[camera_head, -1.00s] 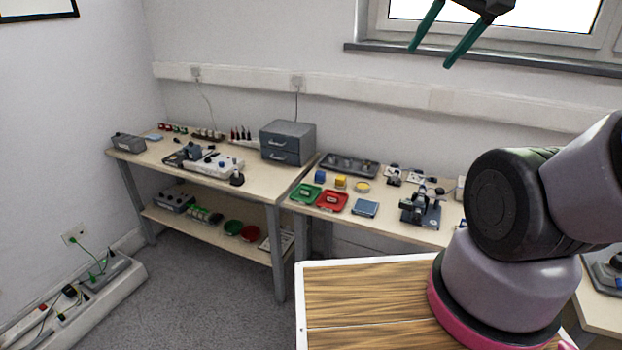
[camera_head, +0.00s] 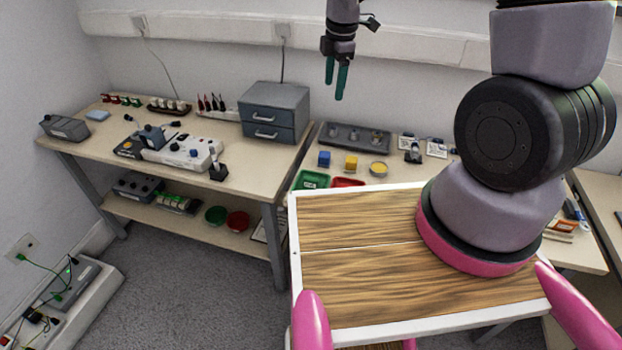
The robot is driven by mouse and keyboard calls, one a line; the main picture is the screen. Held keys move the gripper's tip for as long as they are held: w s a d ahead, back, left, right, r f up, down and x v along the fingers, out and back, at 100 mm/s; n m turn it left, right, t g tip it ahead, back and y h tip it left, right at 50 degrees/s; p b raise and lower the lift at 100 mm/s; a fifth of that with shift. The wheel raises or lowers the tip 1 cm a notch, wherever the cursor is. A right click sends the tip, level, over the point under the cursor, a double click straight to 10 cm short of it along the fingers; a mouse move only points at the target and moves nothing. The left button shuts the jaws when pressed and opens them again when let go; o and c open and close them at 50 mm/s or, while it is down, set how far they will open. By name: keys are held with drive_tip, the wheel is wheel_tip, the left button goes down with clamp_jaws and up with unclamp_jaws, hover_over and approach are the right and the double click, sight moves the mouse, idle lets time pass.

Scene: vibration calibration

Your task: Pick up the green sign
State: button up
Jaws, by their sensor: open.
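A green tray (camera_head: 309,181) with a small pale label-like piece in it lies on the right-hand table, near its left edge. It is the green thing closest to a sign that I see, and the piece is too small to read. A red tray (camera_head: 347,183) beside it is partly hidden by my own base top. My gripper (camera_head: 336,92) hangs pointing down with its two teal fingers apart. It is open and empty, and in the picture it appears above the table's back part, apart from everything there.
A dark grey holder (camera_head: 354,138) lies at the back. A grey drawer box (camera_head: 274,112) stands on the left table.

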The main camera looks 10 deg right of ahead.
drive_tip(key=s+a+f+n+g, duration=0.1)
drive_tip(key=s+a+f+n, duration=0.15)
drive_tip(key=f+n, duration=0.45)
drive_tip(key=s+a+f+n+g, duration=0.1)
drive_tip(key=a+f+n, duration=0.25)
drive_tip(key=f, duration=0.65)
hover_over(311, 178)
wheel_tip(311, 178, down, 5)
drive_tip(key=shift+s+f, duration=0.1)
drive_tip(key=shift+f, duration=3.15)
drive_tip(key=c, duration=1.1)
